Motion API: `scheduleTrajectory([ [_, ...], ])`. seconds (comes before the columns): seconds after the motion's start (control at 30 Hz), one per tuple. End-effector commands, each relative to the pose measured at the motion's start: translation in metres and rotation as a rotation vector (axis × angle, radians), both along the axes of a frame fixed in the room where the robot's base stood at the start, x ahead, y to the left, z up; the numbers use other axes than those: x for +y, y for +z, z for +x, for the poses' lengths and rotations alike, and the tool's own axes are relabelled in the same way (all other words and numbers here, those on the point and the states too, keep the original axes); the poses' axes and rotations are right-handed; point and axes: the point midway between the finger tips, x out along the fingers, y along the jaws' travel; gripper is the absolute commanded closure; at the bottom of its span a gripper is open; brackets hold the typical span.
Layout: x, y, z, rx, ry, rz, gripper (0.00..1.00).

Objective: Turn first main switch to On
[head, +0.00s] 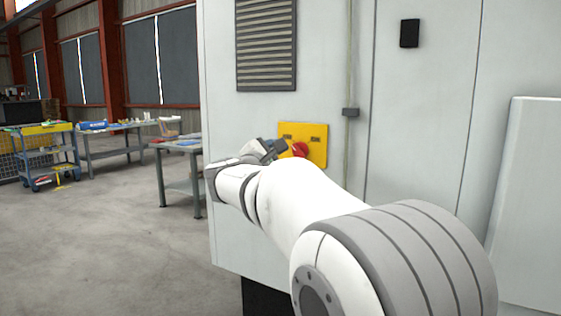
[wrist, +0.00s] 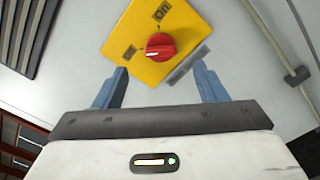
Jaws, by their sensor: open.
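The main switch is a yellow plate (head: 318,134) on the light grey cabinet front, with a red rotary knob (head: 300,149). In the head view my arm covers the plate's lower left part. In the wrist view the plate (wrist: 190,22) appears tilted, and the red knob (wrist: 160,47) sits near its lower middle. An "On" label (wrist: 162,11) shows above the knob, and another dark label lies to its left. My gripper (wrist: 158,80) is open and empty. Its two blue-grey fingers stand apart below the knob in the picture, not closed on it.
The cabinet front (head: 235,205) fills the middle and right, with a louvred vent (head: 266,45) above the switch and a vertical conduit with a small box (head: 350,112) to its right. Work tables (head: 180,150) and a blue cart (head: 45,150) stand at left. The floor (head: 110,250) there is clear.

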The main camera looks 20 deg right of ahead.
Motion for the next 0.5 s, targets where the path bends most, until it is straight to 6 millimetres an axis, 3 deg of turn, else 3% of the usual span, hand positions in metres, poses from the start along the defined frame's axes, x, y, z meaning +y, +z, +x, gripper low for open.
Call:
scheduleTrajectory([
  [0.3,-0.041,0.001,0.030,0.001,-0.004,0.002,0.35],
  [0.5,-0.054,0.000,0.041,0.001,-0.002,0.002,0.35],
])
